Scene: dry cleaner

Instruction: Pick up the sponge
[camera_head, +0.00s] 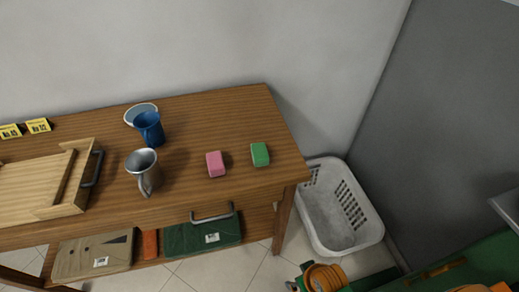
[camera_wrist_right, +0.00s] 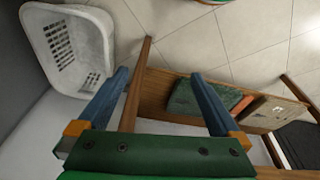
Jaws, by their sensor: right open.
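A pink block (camera_head: 215,164) and a green block (camera_head: 260,154) lie a little apart on the right part of the wooden table top (camera_head: 190,190). Both are sponge-like in shape and size; I cannot tell for sure which is the sponge. My right gripper (camera_wrist_right: 158,76) shows in the right wrist view with its blue fingers wide apart and nothing between them. It points toward the table's end and the floor, away from the two blocks, which do not show in that view. My left gripper is not in view.
A wooden tray (camera_head: 30,187) lies further left. A white basket (camera_head: 365,234) stands on the floor at the right. The lower shelf holds cases.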

